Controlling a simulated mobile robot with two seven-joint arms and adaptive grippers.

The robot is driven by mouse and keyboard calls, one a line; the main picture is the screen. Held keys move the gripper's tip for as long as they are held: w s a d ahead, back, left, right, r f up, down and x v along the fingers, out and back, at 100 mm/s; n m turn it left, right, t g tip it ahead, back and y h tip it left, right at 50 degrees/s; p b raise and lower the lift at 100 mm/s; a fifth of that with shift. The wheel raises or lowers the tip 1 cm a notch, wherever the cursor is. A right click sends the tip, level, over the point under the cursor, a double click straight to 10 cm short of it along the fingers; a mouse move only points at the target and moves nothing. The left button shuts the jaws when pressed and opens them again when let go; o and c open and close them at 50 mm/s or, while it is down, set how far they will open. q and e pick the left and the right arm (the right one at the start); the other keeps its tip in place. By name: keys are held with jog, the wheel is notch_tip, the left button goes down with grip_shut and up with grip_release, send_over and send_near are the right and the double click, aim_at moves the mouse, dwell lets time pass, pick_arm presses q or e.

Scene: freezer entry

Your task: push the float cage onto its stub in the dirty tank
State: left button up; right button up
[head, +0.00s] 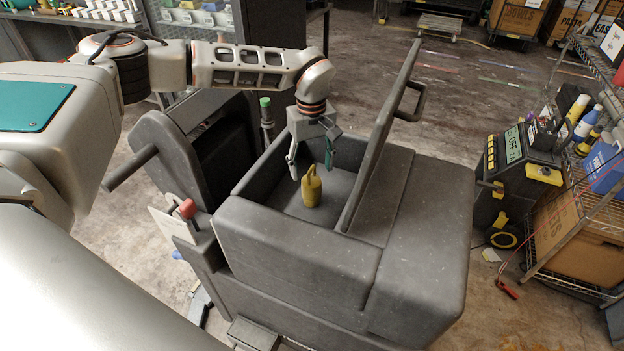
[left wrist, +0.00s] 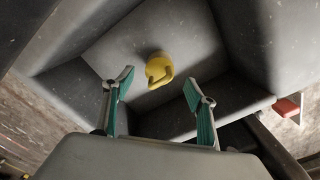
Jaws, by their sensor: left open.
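The dirty tank (head: 290,250) is a dark grey box, open on its left part. The yellow float cage (head: 311,194), with a loop on top, stands roughly upright on the tank floor; it also shows in the left wrist view (left wrist: 159,66). No stub shows, and I cannot tell whether the cage sits on one. My left gripper (head: 310,166) points down into the tank opening, just above and around the cage's loop. My right gripper is out of view.
A raised grey lid with a handle (head: 407,100) stands close to the right of my left gripper. A green-capped post (head: 266,112) and a red knob (head: 187,208) are on the left. A dark console (head: 517,147) and wire shelf stand at right.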

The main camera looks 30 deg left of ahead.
pick_arm(q)
jog(key=shift+r, duration=1.8)
